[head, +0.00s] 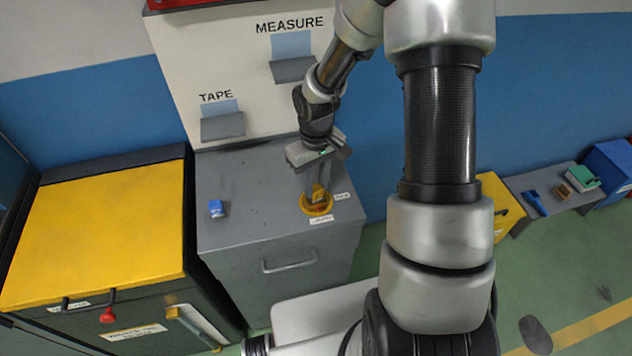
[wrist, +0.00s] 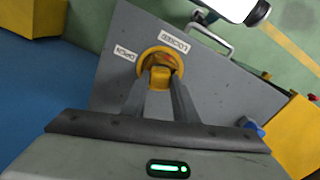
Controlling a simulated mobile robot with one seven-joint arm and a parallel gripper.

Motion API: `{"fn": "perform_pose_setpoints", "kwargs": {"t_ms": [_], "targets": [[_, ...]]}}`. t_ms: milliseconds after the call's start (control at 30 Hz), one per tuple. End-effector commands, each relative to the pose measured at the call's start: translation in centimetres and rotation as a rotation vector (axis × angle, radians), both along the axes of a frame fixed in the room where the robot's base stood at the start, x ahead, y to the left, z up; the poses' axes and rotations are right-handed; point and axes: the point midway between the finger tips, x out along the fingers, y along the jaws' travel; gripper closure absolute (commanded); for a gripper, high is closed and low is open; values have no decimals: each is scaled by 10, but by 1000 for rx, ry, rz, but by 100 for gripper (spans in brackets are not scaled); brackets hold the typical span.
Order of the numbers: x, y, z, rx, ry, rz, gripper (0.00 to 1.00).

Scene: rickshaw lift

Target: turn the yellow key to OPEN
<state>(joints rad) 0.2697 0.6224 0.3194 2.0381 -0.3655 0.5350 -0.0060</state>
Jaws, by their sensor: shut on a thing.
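The yellow key (head: 317,194) stands in a round yellow ring (head: 317,209) on top of a grey cabinet (head: 250,212). In the wrist view the key (wrist: 160,77) shows between my two fingers inside the ring (wrist: 147,55). My gripper (head: 315,187) points down from above and is shut on the key. Two white labels lie beside the ring; in the wrist view one reads like LOCKED (wrist: 174,40), on the cabinet's handle side, and the other like OPEN (wrist: 126,55), to the left. The key's exact angle is hard to tell, as the fingers cover its sides.
A white panel with TAPE and MEASURE pockets (head: 222,126) rises behind. A yellow-lidded box (head: 95,232) stands at the left. A low bench (head: 545,192) with small items is at the right.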

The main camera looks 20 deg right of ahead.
Motion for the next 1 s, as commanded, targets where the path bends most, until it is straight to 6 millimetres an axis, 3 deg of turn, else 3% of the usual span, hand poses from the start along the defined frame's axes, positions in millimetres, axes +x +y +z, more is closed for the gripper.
{"fn": "perform_pose_setpoints", "kwargs": {"t_ms": [167,500,1000], "targets": [[0,0,1,0,0,7,96],[0,0,1,1,1,300,96],[0,0,2,1,1,354,96]]}}
